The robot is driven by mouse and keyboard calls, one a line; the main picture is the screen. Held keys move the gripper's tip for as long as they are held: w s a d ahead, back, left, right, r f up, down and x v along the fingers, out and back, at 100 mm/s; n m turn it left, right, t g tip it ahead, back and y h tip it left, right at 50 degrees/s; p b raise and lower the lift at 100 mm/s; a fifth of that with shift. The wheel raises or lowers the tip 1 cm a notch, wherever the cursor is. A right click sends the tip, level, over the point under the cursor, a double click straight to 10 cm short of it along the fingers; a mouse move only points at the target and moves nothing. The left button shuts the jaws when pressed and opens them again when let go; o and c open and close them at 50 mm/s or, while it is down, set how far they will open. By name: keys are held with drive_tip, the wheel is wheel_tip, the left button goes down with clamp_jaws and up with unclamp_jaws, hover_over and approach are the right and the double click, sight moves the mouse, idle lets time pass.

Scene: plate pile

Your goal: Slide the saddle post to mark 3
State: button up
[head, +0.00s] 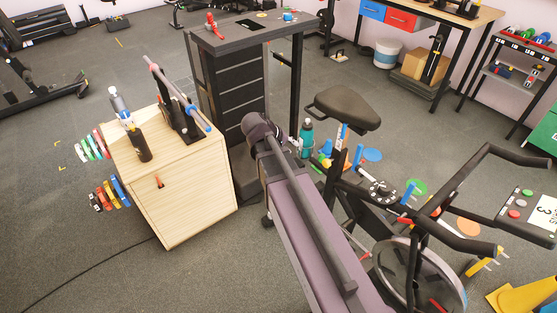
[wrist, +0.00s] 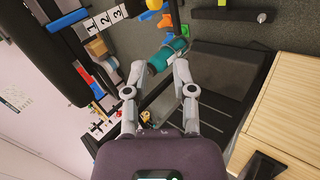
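The exercise bike's black saddle (head: 342,106) sits on top of its post (head: 340,136), which shows blue and white below it in the head view. In the wrist view, a strip of white number tags 1, 2 and 3 (wrist: 104,19) is at the upper left, beside blue parts and a dark bar. I cannot tell which mark the post is at. My gripper (wrist: 160,68) is open, with its two grey fingers apart and no object held. It is to the left of the saddle in the head view, mostly hidden behind my own arm.
A teal bottle (wrist: 168,55) lies beyond my fingertips in the wrist view; it stands left of the bike in the head view (head: 306,135). The wooden cabinet (head: 170,185) is to the left. The bike's handlebars (head: 460,220) and flywheel (head: 420,280) take up the right.

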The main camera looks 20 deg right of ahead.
drive_tip(key=s+a+r+m+g+y+p, duration=0.1)
drive_tip(key=s+a+r+y+p, duration=0.1)
drive_tip(key=s+a+y+p, duration=0.4)
drive_tip(key=shift+s+a+r+g, duration=0.15)
drive_tip(key=shift+s+a+g, duration=0.25)
drive_tip(key=shift+s, duration=1.05)
drive_tip(key=shift+d, duration=0.1)
drive_tip(key=w+d+f+n+t+h+b, duration=0.15)
drive_tip(key=w+d+f+h+b, duration=0.25)
drive_tip(key=w+d+h+b, duration=0.4)
drive_tip(key=w+r+n+t+h+b, duration=0.1)
drive_tip(key=w+r+t+h+b, duration=0.1)
drive_tip(key=w, duration=0.3)
drive_tip(key=w+r+n+t+h+b, duration=0.1)
drive_tip(key=w+h+b, duration=0.1)
drive_tip(key=w+b, duration=0.2)
drive_tip(key=shift+w+r+t+h+b, duration=0.3)
drive_tip(key=shift+w+r+t+b, duration=0.1)
drive_tip(key=shift+w, duration=0.85)
